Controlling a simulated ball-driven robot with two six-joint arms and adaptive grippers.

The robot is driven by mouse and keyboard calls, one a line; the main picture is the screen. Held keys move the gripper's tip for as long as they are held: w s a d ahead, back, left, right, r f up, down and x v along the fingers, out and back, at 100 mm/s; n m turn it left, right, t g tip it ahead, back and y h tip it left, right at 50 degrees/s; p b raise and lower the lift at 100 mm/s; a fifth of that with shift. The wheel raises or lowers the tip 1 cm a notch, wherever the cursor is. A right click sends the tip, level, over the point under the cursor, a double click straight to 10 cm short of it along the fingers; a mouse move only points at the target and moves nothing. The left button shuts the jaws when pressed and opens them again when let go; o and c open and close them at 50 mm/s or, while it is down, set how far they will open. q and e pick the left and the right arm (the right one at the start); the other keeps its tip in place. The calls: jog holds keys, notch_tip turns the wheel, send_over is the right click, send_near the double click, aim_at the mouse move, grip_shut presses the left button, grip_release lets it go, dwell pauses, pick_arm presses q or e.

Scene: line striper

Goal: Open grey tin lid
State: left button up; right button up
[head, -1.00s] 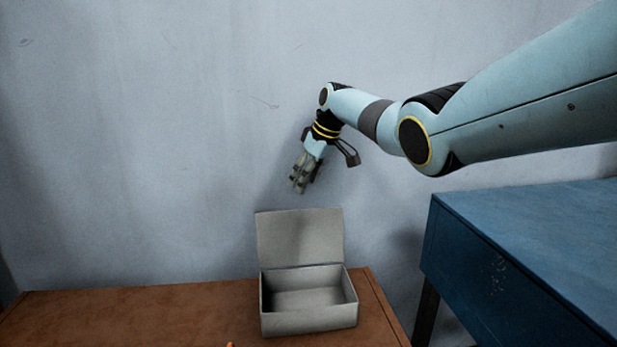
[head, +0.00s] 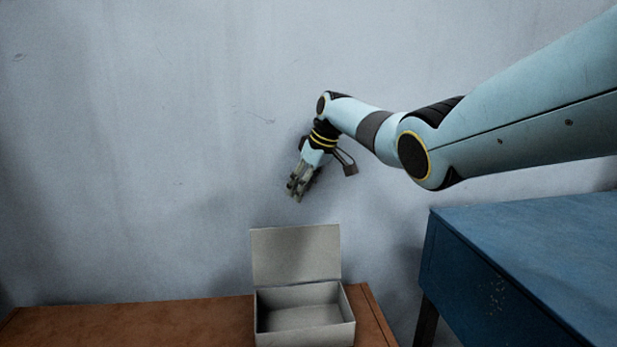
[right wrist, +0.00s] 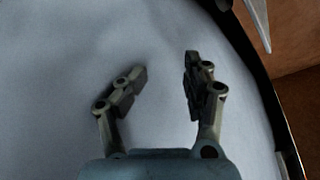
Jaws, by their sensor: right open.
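The grey tin (head: 305,332) stands on the brown table near its right end in the head view. Its lid (head: 297,255) is raised, standing nearly upright at the tin's back edge. The inside that shows looks empty. My right gripper (head: 297,196) is above the lid, apart from it, pointing down. In the right wrist view its two fingers (right wrist: 165,75) are spread with nothing between them. A pale strip at the top right of that view may be part of the tin; I cannot tell. My left gripper is not in view.
The brown table (head: 130,318) is clear left of the tin. A blue cabinet or table (head: 540,250) stands at the right, higher than the brown table. The pale wall (head: 130,150) is close behind.

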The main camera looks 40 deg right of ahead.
jog(key=v, duration=0.7)
jog(key=shift+s+r, duration=0.15)
jog(key=shift+s, duration=0.05)
